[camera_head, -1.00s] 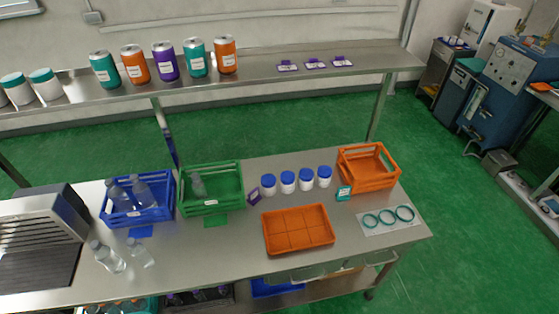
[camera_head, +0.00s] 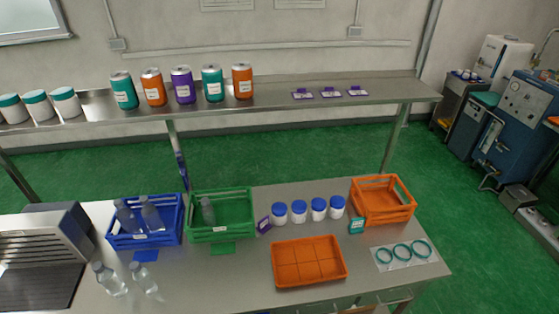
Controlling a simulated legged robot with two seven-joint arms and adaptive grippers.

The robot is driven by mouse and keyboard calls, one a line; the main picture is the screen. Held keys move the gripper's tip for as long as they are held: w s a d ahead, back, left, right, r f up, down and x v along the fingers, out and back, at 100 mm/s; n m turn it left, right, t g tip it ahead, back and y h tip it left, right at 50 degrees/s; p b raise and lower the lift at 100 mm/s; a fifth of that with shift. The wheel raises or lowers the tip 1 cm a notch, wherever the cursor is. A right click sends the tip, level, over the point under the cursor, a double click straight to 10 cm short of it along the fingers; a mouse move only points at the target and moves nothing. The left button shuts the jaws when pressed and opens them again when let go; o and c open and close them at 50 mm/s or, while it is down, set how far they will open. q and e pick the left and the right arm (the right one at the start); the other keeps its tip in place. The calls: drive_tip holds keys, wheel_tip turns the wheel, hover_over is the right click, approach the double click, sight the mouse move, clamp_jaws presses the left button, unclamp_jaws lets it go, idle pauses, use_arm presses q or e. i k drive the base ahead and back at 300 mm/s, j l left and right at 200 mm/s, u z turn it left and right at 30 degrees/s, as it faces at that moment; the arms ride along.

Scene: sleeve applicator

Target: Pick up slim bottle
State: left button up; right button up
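Clear bottles stand in several places on the steel bench. Two grey-clear bottles stand in the blue crate, the left one (camera_head: 126,216) and the right one (camera_head: 152,214). One slim bottle (camera_head: 208,211) stands in the green crate (camera_head: 222,234). Two more clear bottles, one larger (camera_head: 109,280) and one smaller (camera_head: 143,278), stand on the bench in front of the blue crate (camera_head: 178,236). I cannot tell from labels which one is the task's slim bottle. Neither of my grippers is in view.
An orange divided tray (camera_head: 308,262), several blue-lidded jars (camera_head: 299,212), an orange crate (camera_head: 384,214) and a sheet with teal rings (camera_head: 404,254) occupy the bench's right. A grey machine (camera_head: 45,240) stands at left. A shelf (camera_head: 270,105) with cans spans above the bench.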

sight(141, 276)
drive_tip(key=u, duration=1.65)
